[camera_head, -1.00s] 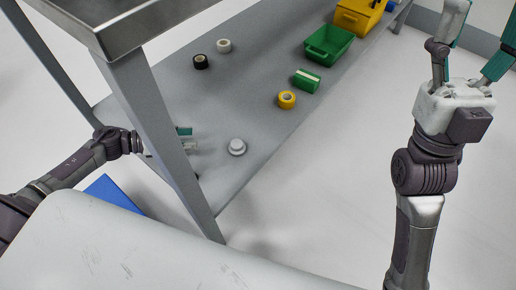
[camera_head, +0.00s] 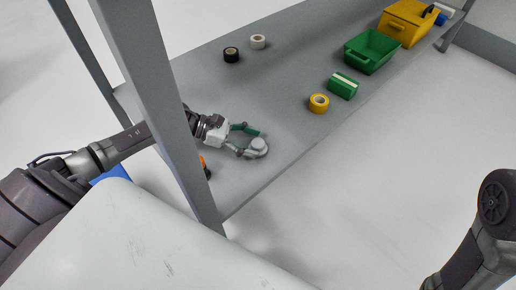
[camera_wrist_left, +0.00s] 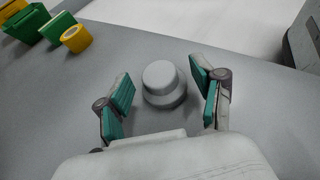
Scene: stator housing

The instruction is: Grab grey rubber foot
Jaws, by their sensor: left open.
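The grey rubber foot (camera_head: 258,146) is a small round stepped disc on the grey lower shelf (camera_head: 270,60) of the bench. My left gripper (camera_head: 256,143) is open, with its teal-padded fingers at the foot. In the left wrist view the foot (camera_wrist_left: 162,83) stands upright between the two open fingers, slightly beyond the middle of the gap, and neither finger appears to touch it. My right arm shows at the lower right of the head view, but its gripper is out of the picture.
A bench leg (camera_head: 165,120) stands close to my left arm. A yellow tape roll (camera_head: 319,103), a green-and-white block (camera_head: 343,86), a green bin (camera_head: 371,52), a yellow bin (camera_head: 405,24), a black roll (camera_head: 231,55) and a pale roll (camera_head: 258,41) lie farther along the shelf.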

